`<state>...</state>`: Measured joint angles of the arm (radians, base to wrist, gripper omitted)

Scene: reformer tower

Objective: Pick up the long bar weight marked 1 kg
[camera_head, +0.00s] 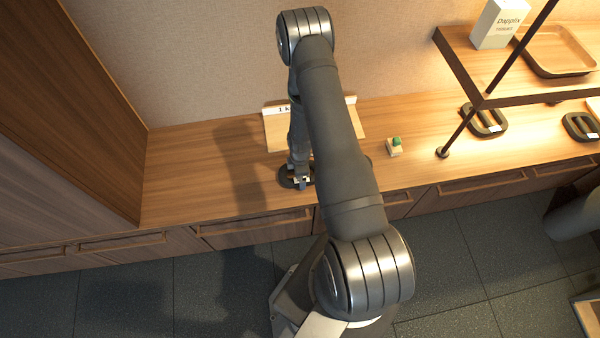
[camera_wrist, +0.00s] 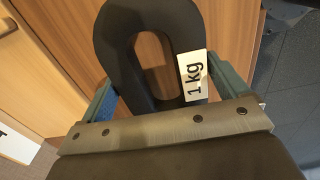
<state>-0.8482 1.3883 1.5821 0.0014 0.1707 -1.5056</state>
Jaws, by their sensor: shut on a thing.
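The weight (camera_wrist: 112,45) is dark, with a rounded end and a long oval opening, and carries a white label reading "1 kg" (camera_wrist: 193,76) in the wrist view. My gripper (camera_wrist: 165,92) is shut on it, with a greenish finger on each side. The near part of the weight is hidden by the gripper body. In the head view my gripper (camera_head: 301,180) is low at the counter's front part, with a dark part of the weight (camera_head: 286,181) beside it. I cannot tell whether the weight touches the counter.
The wooden counter (camera_head: 185,170) is clear on the left. A light wooden board with a partly hidden label (camera_head: 276,130) stands behind my arm. A small block with a green top (camera_head: 395,146) is to the right. Farther right are dark weights (camera_head: 485,121) and a shelf (camera_head: 462,55) with a box (camera_head: 500,24) and tray (camera_head: 553,62).

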